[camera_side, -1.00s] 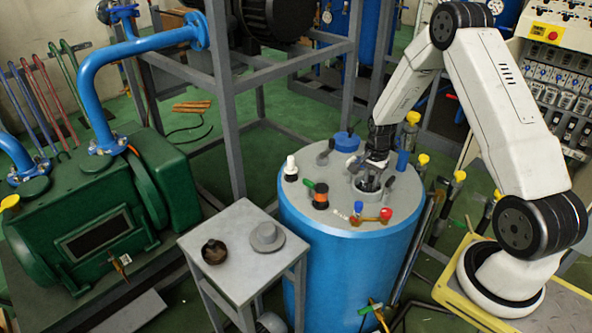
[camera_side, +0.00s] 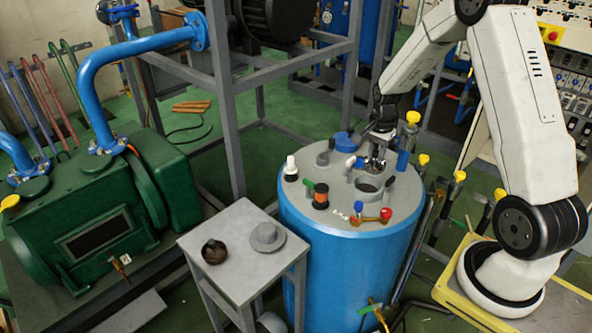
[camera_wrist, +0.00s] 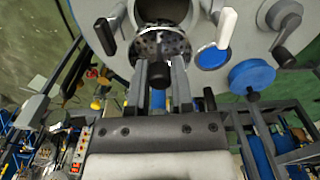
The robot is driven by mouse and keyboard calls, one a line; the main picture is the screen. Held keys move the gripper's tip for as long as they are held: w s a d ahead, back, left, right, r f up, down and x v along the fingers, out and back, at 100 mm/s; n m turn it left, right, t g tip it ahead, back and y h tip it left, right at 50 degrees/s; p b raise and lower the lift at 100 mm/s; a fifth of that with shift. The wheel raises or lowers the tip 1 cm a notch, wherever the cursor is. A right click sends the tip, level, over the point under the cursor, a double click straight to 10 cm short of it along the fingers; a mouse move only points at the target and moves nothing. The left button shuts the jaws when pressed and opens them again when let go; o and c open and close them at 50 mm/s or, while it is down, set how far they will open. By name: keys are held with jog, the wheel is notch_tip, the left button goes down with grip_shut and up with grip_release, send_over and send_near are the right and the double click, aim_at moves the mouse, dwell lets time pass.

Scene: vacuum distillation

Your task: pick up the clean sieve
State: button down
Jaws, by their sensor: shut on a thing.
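My gripper (camera_side: 380,143) is above the top of the blue drum (camera_side: 350,260), just behind its round open port (camera_side: 369,184). In the wrist view its two fingers (camera_wrist: 159,72) are shut on the dark handle of a grey perforated metal sieve (camera_wrist: 174,43). The sieve is above the drum lid and looks grey and metallic, without obvious brown dirt. In the side view it is small and partly hidden by the fingers. A dark brown round piece (camera_side: 214,252) and a grey hat-shaped piece (camera_side: 267,236) stand on the small table (camera_side: 240,282).
Several fittings stand up around the lid, among them an orange-and-black one (camera_side: 320,195), a red-knobbed valve (camera_side: 385,213), and a blue cap (camera_side: 343,140). Yellow-topped valves (camera_side: 413,118) rise at the right. The small table's front part is clear.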

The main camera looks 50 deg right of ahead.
aim_at(371, 167)
jog(key=shift+r, duration=0.6)
jog(key=shift+a, duration=0.1)
jog(key=shift+w+a+f+m, duration=0.15)
jog(key=shift+m, duration=0.55)
jog(key=shift+w+a+f+m, duration=0.1)
jog(key=shift+a+f+m, duration=0.05)
jog(key=shift+m, duration=0.55)
jog(key=shift+f, duration=0.25)
jog(key=shift+f, duration=2.5)
jog(key=shift+f, duration=1.55)
dwell(1.6)
